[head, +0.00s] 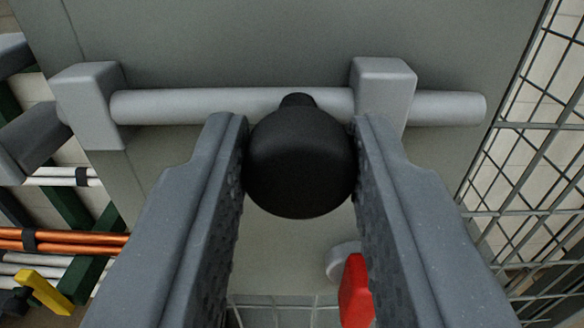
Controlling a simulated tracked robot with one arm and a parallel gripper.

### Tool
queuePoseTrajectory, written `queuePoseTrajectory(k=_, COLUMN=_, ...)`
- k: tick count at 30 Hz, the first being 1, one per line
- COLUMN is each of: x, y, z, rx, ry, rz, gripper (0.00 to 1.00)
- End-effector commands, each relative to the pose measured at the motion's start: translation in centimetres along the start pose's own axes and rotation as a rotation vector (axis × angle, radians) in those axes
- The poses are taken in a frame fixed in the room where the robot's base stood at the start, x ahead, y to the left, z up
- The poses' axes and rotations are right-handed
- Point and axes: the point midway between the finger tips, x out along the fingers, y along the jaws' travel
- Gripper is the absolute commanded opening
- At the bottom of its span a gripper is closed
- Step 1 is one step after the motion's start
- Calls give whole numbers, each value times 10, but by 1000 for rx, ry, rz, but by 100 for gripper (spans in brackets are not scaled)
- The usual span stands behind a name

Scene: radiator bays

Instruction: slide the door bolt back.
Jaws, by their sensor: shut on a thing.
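The door bolt (225,106) is a light grey rod lying across a grey-green door panel (270,45). It passes through two grey guide blocks, one at the left (92,100) and one at the right (384,92). Its right end sticks out past the right block. A round black knob (300,163) stands on the rod between the blocks. My gripper (300,165) is shut on the knob, with one finger on each side. The left end of the rod is hidden at the left block, near a darker grey piece (35,135).
Wire mesh (530,150) runs along the right side. At the left are orange pipes (70,240), white pipes, green bars and a yellow lever (45,292). A red part (355,290) on a round light fitting shows below, partly behind my right finger.

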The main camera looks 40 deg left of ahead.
Motion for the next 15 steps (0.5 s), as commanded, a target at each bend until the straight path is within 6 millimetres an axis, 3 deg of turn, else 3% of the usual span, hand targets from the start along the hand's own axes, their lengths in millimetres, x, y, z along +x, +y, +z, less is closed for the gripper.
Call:
queuePoseTrajectory(k=11, x=3, y=0, z=-3, rx=2, ry=7, rz=-12, gripper=0)
queuePoseTrajectory(k=12, x=3, y=0, z=-3, rx=2, ry=7, rz=-11, gripper=29)
queuePoseTrajectory(k=14, x=3, y=0, z=-3, rx=2, ry=7, rz=-12, gripper=46)
queuePoseTrajectory(k=15, x=3, y=0, z=-3, rx=2, ry=6, rz=-13, gripper=47)
